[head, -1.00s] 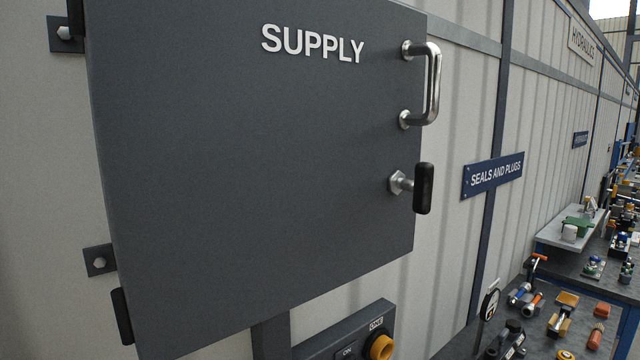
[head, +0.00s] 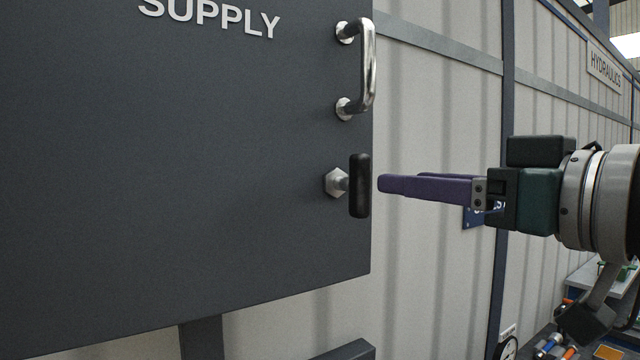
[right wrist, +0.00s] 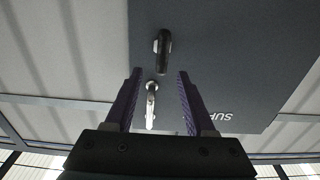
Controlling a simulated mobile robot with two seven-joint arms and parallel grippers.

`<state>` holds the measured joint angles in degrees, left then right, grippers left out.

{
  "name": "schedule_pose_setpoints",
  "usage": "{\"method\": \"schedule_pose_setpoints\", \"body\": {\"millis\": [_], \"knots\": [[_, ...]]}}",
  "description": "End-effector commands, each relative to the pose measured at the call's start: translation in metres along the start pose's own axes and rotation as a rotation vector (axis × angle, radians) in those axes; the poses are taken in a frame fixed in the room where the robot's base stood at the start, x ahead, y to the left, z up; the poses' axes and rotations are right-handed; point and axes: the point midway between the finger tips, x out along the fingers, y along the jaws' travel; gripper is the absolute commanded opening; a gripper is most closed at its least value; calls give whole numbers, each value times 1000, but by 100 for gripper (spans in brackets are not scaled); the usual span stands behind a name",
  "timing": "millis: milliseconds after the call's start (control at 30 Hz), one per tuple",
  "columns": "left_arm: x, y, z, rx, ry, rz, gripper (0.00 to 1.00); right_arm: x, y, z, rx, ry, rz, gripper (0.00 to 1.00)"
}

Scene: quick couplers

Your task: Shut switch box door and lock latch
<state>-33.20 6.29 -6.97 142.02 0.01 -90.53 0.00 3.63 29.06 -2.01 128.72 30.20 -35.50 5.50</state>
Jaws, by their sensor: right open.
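The dark grey switch box door (head: 200,150) marked SUPPLY fills the left of the head view; it looks shut or nearly so, but I cannot tell which. A chrome handle (head: 369,68) is at its upper right. Below it is the latch, a black grip (head: 360,186) standing vertical on a metal hex stem (head: 336,182). My right gripper (head: 385,184), with purple fingers, points left at the latch from just to its right, apart from it. In the right wrist view the fingers (right wrist: 158,75) are spread and empty, with the black latch grip (right wrist: 162,50) beyond their tips and the handle (right wrist: 151,103) between them.
A ribbed light wall (head: 430,130) with dark posts stands behind the box. A blue sign (head: 478,215) is partly hidden behind my right gripper. A bench with tools (head: 560,345) lies at lower right. A grey box (head: 347,351) shows at the bottom edge.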

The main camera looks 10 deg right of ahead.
Motion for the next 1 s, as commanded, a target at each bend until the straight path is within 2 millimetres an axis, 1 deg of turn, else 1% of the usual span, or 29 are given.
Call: {"method": "schedule_pose_setpoints", "body": {"millis": [33,200,400,500,700,933,1000], "knots": [[-10,-1,-3,2,0,-3,85,8,0,-6,2,0,0,55],[-26,-4,-8,8,-1,-10,85,39,-1,-7,0,-2,1,55],[-37,-5,-11,11,-1,-12,85,67,0,-3,0,-4,1,55],[-40,-5,-12,11,-1,-12,85,76,0,-2,-1,-4,0,55],[-42,-5,-13,11,-1,-12,85,84,-1,0,-3,-4,0,55],[-42,-5,-13,10,-1,-10,85,84,-1,1,-3,-4,0,55],[-42,-4,-13,9,0,-9,85,84,-1,1,-3,-4,0,47]]}}
